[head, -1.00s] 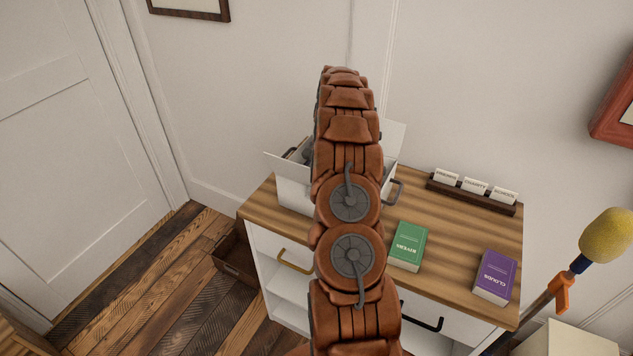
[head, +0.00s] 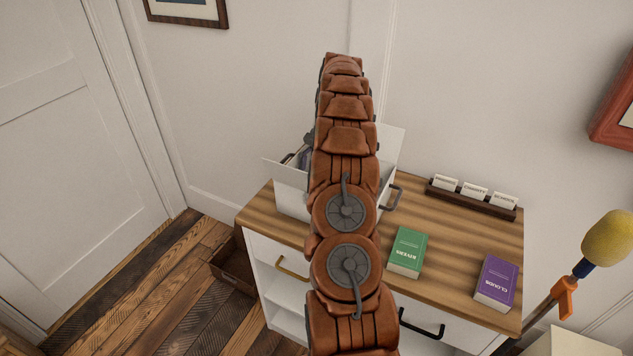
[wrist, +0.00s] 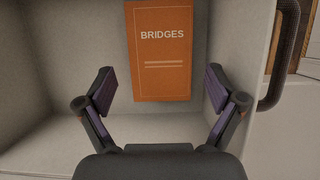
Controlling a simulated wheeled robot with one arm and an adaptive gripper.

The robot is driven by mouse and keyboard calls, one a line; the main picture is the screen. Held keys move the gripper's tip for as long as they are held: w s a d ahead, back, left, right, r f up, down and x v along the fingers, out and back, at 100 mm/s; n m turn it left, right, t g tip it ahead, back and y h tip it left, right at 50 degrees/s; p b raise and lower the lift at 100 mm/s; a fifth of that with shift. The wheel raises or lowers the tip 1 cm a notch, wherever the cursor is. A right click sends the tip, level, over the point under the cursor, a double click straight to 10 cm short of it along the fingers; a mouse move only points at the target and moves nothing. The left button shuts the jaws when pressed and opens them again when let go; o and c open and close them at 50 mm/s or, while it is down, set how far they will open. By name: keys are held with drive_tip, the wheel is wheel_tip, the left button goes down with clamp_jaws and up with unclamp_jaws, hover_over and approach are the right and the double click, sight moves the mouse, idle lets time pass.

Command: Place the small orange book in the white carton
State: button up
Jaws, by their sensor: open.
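The small orange book (wrist: 160,58), titled BRIDGES, lies inside the white carton (wrist: 55,65) in the wrist view, cover up, apart from the fingers. Its far end is cut off by the picture edge. My gripper (wrist: 160,90) is open, one finger to each side of the book's near part, and holds nothing. In the head view the carton (head: 291,194) stands with flaps open at the back left of the cabinet top. My arm hides much of it, and the book cannot be seen there.
A green book (head: 407,251) and a purple book (head: 496,283) lie on the wooden cabinet top (head: 455,240). A dark holder with white cards (head: 472,198) is along the back. A brown crate (head: 235,265) is on the floor at left. A yellow-headed pole (head: 607,238) stands at right.

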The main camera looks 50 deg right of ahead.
drive_tip(key=shift+w+d+r, duration=0.15)
drive_tip(key=shift+d+r, duration=0.15)
drive_tip(key=shift+r, duration=0.35)
drive_tip(key=p+v, duration=0.2)
drive_tip(key=v, duration=0.1)
drive_tip(key=shift+r+p, duration=0.3)
drive_tip(key=shift+p, duration=0.05)
drive_tip(key=p+v, duration=0.1)
drive_tip(key=p, duration=0.2)
drive_tip(key=shift+d+r, duration=0.15)
drive_tip(key=shift+r, duration=0.1)
